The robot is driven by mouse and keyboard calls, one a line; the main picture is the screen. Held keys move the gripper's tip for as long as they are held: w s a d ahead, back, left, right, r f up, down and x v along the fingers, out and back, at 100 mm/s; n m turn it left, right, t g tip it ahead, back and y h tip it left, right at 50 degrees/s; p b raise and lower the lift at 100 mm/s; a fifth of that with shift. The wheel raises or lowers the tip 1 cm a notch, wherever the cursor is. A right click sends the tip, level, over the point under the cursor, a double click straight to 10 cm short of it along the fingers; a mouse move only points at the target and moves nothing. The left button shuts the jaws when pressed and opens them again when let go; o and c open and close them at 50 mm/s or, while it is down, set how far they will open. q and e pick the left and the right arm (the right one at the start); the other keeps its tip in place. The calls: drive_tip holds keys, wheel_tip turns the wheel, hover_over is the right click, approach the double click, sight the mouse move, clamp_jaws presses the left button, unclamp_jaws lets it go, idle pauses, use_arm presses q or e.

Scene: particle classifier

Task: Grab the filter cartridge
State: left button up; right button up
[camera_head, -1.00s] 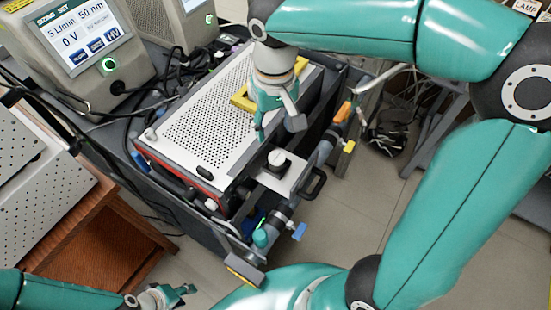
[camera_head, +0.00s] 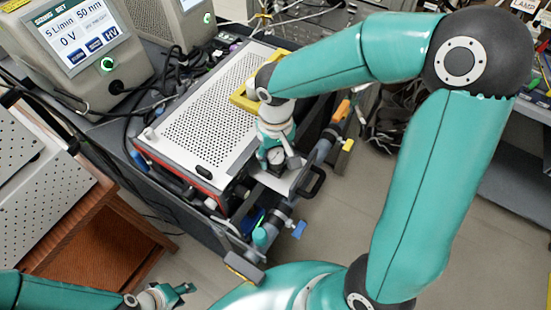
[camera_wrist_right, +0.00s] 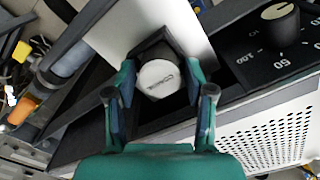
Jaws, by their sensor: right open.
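The filter cartridge (camera_wrist_right: 158,78) shows in the right wrist view as a pale round cap with small lettering, set in a dark holder. In the head view the cartridge (camera_head: 276,156) is a small pale cap on the light plate, partly hidden by my gripper. My right gripper (camera_wrist_right: 160,95) is open, with one finger on each side of the cap; I cannot tell whether they touch it. The right gripper also shows in the head view (camera_head: 277,160), pointing down over the plate. My left gripper (camera_head: 172,294) is at the bottom left, far from the cartridge; its fingers look apart.
A metal box with a perforated top (camera_head: 205,120) stands beside the cartridge. A black handle (camera_head: 313,182) and a pipe with blue and yellow valves (camera_head: 299,230) lie close by. A dial (camera_wrist_right: 276,25) shows near my right gripper. Screened instruments (camera_head: 80,45) stand behind.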

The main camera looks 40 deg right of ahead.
drive_tip(key=c, duration=0.9)
drive_tip(key=shift+r, duration=0.1)
